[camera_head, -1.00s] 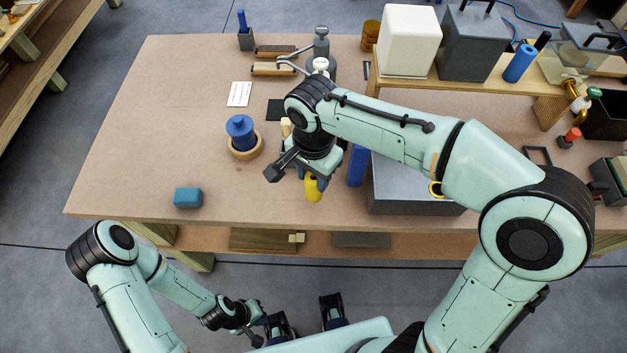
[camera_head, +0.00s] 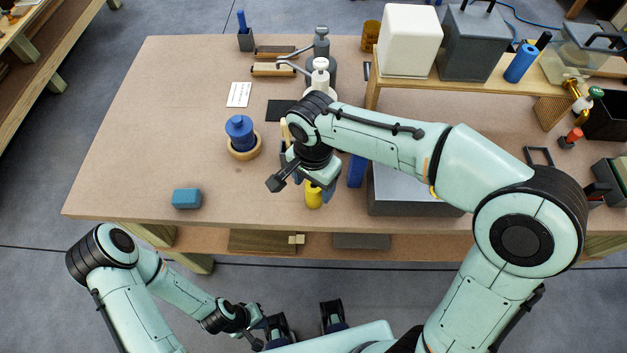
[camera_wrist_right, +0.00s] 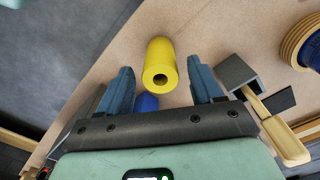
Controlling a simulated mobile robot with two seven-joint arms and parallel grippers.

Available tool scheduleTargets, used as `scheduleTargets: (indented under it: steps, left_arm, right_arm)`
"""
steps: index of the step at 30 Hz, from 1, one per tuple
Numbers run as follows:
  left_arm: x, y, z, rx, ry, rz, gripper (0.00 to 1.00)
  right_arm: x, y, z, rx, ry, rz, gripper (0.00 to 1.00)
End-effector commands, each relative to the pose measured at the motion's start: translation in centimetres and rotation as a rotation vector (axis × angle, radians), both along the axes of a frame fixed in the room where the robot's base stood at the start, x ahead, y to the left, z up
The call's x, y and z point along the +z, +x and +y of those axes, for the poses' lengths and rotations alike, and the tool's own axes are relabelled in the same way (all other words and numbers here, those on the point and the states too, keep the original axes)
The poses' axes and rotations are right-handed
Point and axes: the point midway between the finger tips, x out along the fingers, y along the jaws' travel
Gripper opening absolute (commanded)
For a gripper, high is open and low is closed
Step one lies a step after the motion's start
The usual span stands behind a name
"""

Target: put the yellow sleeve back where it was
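The yellow sleeve (camera_head: 313,196) is near the front edge of the bench, partly covered by my right gripper (camera_head: 311,178). In the right wrist view the sleeve (camera_wrist_right: 160,62) looks upright, with its open end and dark bore facing the camera. The two blue fingers of my right gripper (camera_wrist_right: 161,78) are spread on either side of it, with a visible gap to each. My left gripper (camera_head: 248,326) is low in front of the bench, away from the sleeve; its fingers cannot be made out.
A teal block (camera_head: 187,198) lies at the front left. A blue piece in a wooden ring (camera_head: 245,152) stands left of my right gripper. A blue upright piece (camera_head: 357,170) and a grey box (camera_head: 400,208) are close on the right. The left bench top is mostly clear.

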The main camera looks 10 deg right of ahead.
Motion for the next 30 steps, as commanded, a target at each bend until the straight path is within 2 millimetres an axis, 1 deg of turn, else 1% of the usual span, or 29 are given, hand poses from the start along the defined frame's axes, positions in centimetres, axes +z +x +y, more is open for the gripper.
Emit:
scheduleTargets:
  steps: [5, 8, 12, 15, 18, 21, 24, 30]
  left_arm:
    - [0.5, 0.2, 0.0, 0.000, 0.000, -0.002, 0.00]
    - [0.8, 0.4, 0.0, 0.000, 0.000, -0.004, 0.00]
    - [1.5, 0.7, 0.0, -0.001, 0.000, -0.008, 0.00]
    - [1.9, 0.9, 0.0, 0.000, 0.000, -0.010, 0.00]
    - [2.3, 1.1, 0.0, 0.000, 0.000, -0.012, 0.00]
    - [2.5, 1.3, 0.0, 0.000, 0.000, -0.014, 0.00]
    - [2.7, 1.3, 0.0, 0.000, 0.000, -0.015, 0.00]
    - [2.6, 1.3, 0.0, 0.000, 0.000, -0.015, 0.00]
  right_arm:
    - [1.6, 0.1, 0.0, 0.000, 0.000, -0.004, 0.66]
    - [3.5, 0.1, 0.1, 0.000, 0.003, -0.005, 0.66]
    - [6.7, 0.1, 0.1, 0.001, 0.002, -0.006, 0.66]
    - [8.8, 0.1, 0.1, 0.000, 0.002, -0.005, 0.66]
    - [10.5, 0.1, 0.1, 0.000, 0.001, -0.003, 0.66]
    - [11.6, 0.1, 0.1, 0.000, 0.001, -0.002, 0.66]
    - [12.2, 0.0, 0.1, 0.000, 0.001, -0.001, 0.66]
    - [12.4, 0.0, 0.0, 0.001, 0.000, 0.000, 0.66]
